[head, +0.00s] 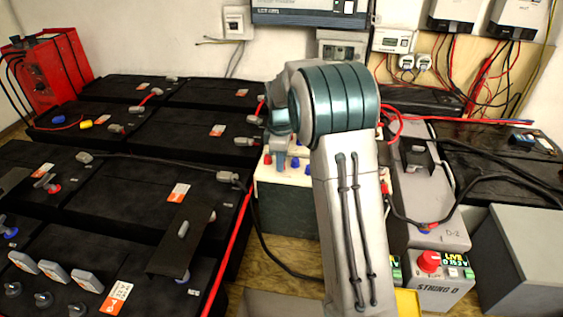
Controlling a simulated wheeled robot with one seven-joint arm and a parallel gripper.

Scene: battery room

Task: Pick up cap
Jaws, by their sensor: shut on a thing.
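My gripper (280,158) is small in the head view, left of my arm's ribbed joint. It points down at the top of a battery with a pale lid (290,176) and a dark body. Its jaws are shut on a cap, but the fingertips and the held cap are too small and covered to make out clearly. Blue caps (295,163) stand on the pale lid close to the right of the gripper. My arm hides the right part of this battery.
Black batteries (120,205) with cables and terminals fill the left. A red charger (45,72) stands at the back left. A grey battery (428,205), a unit with a red knob (428,262) and a grey box (525,255) are at right. Wall boxes (310,12) hang behind.

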